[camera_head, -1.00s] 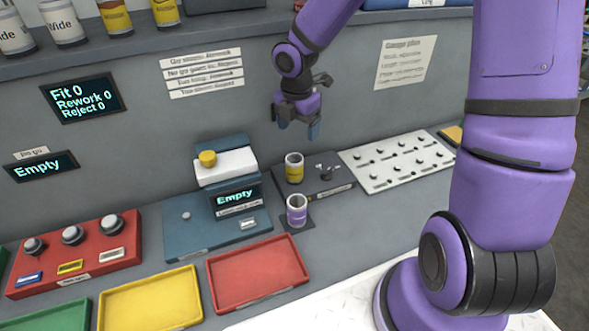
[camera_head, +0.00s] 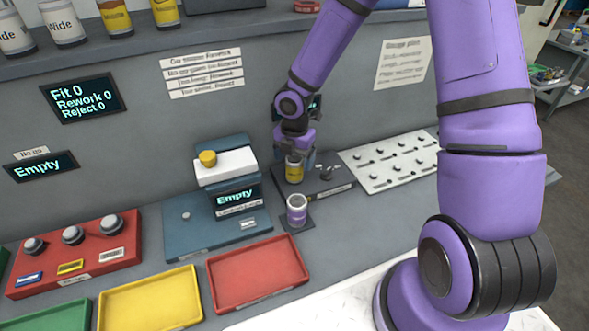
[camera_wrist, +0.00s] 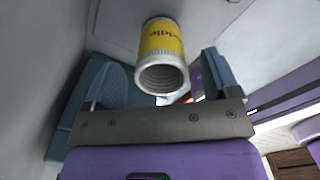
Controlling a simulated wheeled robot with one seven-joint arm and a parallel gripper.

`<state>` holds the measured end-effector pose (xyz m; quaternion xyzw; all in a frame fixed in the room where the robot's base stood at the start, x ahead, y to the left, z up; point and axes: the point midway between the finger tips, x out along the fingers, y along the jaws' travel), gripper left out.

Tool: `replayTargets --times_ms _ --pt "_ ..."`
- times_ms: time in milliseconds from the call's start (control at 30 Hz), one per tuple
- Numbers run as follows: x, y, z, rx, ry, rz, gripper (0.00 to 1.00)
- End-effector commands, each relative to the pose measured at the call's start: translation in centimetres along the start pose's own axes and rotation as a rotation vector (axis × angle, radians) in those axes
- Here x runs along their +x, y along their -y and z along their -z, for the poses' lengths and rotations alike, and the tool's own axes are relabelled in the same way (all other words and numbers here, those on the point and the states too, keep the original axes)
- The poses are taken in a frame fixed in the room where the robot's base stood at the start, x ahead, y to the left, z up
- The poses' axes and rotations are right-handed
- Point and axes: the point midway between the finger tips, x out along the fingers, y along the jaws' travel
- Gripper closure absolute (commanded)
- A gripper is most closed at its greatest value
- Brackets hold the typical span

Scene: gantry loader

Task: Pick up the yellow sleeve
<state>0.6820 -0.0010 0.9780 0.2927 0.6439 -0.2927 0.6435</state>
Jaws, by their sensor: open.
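The yellow sleeve (camera_head: 294,171) is a short hollow cylinder with a yellow band and pale metal ends. It stands upright on a dark pad near the middle of the bench. In the wrist view the sleeve (camera_wrist: 162,55) shows its threaded open end, between and beyond the two fingers. My gripper (camera_head: 294,157) is open, fingers pointing down, right at the sleeve's top in the head view. In the wrist view my gripper (camera_wrist: 163,85) has its fingers apart, one on each side of the sleeve. I cannot tell whether either finger touches it.
A purple sleeve (camera_head: 297,210) stands just in front. The blue gauge station (camera_head: 180,226) is to the left, and a white pegged board (camera_head: 398,160) to the right. Red (camera_head: 258,309) and yellow (camera_head: 150,327) trays lie in front. A dark tool (camera_head: 330,193) lies beside the sleeves.

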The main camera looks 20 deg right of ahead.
Motion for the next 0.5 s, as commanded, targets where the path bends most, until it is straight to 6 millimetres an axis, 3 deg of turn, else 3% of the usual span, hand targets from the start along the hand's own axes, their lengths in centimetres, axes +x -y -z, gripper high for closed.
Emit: replayTargets --times_ms 200,500 --pt "2.5 0.1 0.1 -0.001 0.0 0.0 0.18" --pt "2.8 0.1 0.1 0.0 0.001 -0.001 0.21"
